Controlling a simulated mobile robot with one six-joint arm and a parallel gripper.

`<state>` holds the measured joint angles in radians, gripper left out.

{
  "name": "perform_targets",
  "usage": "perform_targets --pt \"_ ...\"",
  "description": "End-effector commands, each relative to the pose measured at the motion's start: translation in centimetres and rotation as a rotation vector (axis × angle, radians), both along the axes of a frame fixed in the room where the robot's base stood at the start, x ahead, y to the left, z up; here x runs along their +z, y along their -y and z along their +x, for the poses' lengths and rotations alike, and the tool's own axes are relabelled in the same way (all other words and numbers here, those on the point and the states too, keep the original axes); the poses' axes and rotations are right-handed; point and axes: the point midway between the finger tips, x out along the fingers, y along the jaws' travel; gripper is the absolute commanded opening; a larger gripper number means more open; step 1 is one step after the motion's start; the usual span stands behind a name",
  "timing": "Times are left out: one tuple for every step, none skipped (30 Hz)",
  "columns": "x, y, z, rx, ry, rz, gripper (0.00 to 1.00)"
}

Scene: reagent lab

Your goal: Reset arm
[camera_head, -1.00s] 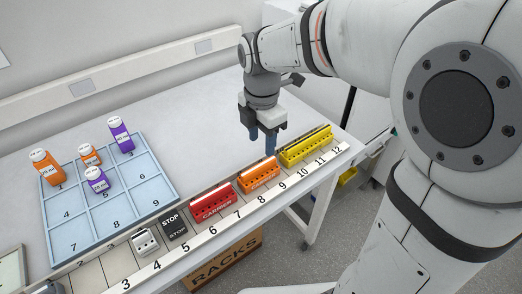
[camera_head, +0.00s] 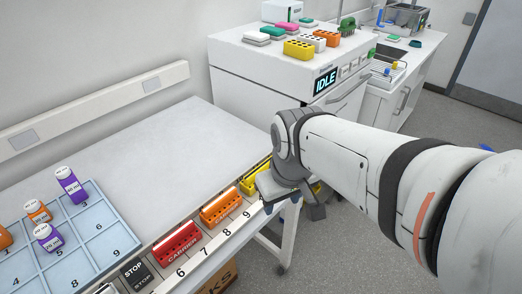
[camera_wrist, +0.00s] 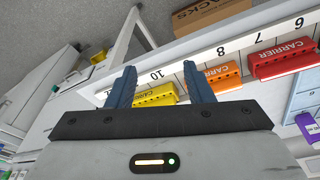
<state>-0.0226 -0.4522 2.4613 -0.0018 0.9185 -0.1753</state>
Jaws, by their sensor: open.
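My gripper (camera_wrist: 162,88) is open and empty in the wrist view, its two blue fingers spread apart. Beyond them lie the yellow carrier (camera_wrist: 156,96) and the orange carrier (camera_wrist: 221,76) on the numbered strip. In the head view my arm reaches across the right side, its wrist over the right end of the bench. The wrist partly covers the yellow carrier (camera_head: 250,184). The fingers are mostly hidden there.
A red carrier (camera_head: 178,243) and an orange carrier (camera_head: 221,207) stand on the strip. A blue numbered tray (camera_head: 92,238) with purple and orange bottles is at left. A white machine (camera_head: 290,83) reading IDLE stands behind. The middle of the bench (camera_head: 165,140) is clear.

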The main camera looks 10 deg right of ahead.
Motion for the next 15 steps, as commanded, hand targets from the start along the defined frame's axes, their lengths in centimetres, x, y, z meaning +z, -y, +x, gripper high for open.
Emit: perform_targets --pt "-0.17 0.32 -0.5 -0.068 0.009 0.013 0.47" --pt "-0.25 0.44 -0.69 -0.103 0.014 0.019 0.47" --pt "-0.33 0.58 -0.89 -0.141 0.018 0.027 0.47" --pt "-0.39 0.6 -1.01 -0.161 0.02 0.031 0.47" --pt "-0.44 0.63 -1.1 -0.177 0.021 0.035 0.47" --pt "-0.48 0.66 -1.17 -0.188 0.021 0.037 0.47" --pt "-0.5 0.67 -1.18 -0.194 0.022 0.039 0.47" --pt "-0.51 0.67 -1.19 -0.197 0.022 0.039 0.47" --pt "-0.51 0.67 -1.18 -0.197 0.022 0.039 0.47" --pt "-0.5 0.66 -1.17 -0.196 0.022 0.039 0.47" --pt "-0.49 0.66 -1.18 -0.196 0.021 0.039 0.47" --pt "-0.49 0.66 -1.17 -0.195 0.021 0.039 0.47" --pt "-0.49 0.66 -1.17 -0.195 0.021 0.039 0.47" --pt "-0.49 0.66 -1.16 -0.194 0.021 0.038 0.47" --pt "-0.49 0.66 -1.16 -0.194 0.021 0.038 0.47"
